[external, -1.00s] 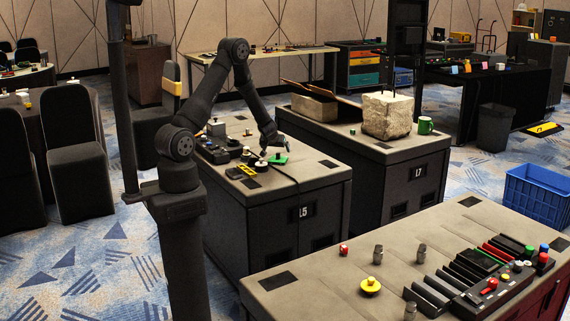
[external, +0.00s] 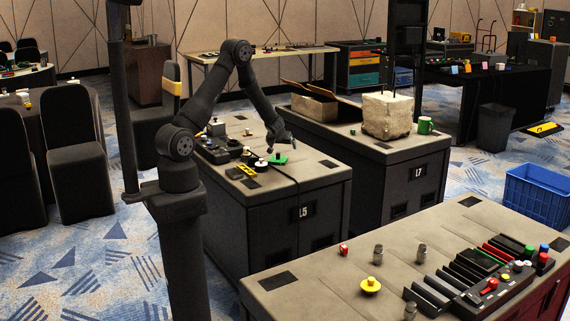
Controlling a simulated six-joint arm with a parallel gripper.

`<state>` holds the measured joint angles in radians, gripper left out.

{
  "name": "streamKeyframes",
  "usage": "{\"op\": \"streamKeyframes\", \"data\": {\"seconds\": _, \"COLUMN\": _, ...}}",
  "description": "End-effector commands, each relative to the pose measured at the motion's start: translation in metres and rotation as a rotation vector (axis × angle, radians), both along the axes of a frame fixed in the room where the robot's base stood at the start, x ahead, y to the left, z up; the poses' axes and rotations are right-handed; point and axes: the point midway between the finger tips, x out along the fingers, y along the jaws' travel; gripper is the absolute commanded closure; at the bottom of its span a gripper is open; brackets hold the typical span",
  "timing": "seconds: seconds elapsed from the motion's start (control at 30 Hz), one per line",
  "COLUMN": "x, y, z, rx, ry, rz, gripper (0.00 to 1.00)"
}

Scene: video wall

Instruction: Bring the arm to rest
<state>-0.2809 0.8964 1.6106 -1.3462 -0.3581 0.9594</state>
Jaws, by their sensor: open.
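The fingertips are small and dark in this view.
Dark control devices (external: 222,150) and a black-and-yellow piece (external: 243,171) lie on the same top. The front bench (external: 330,285) carries knobs and a panel.

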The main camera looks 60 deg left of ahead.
Motion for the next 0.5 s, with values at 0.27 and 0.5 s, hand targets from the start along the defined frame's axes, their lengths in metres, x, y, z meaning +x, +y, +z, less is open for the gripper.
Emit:
{"op": "streamKeyframes", "data": {"seconds": 0.27, "x": -0.005, "y": -0.05, "z": 0.03, "rx": -0.001, "ry": -0.002, "rz": -0.004, "gripper": 0.01}}
{"op": "streamKeyframes", "data": {"seconds": 0.5, "x": 0.0, "y": -0.091, "z": 0.044, "rx": -0.003, "ry": -0.001, "rz": -0.044, "gripper": 0.01}}
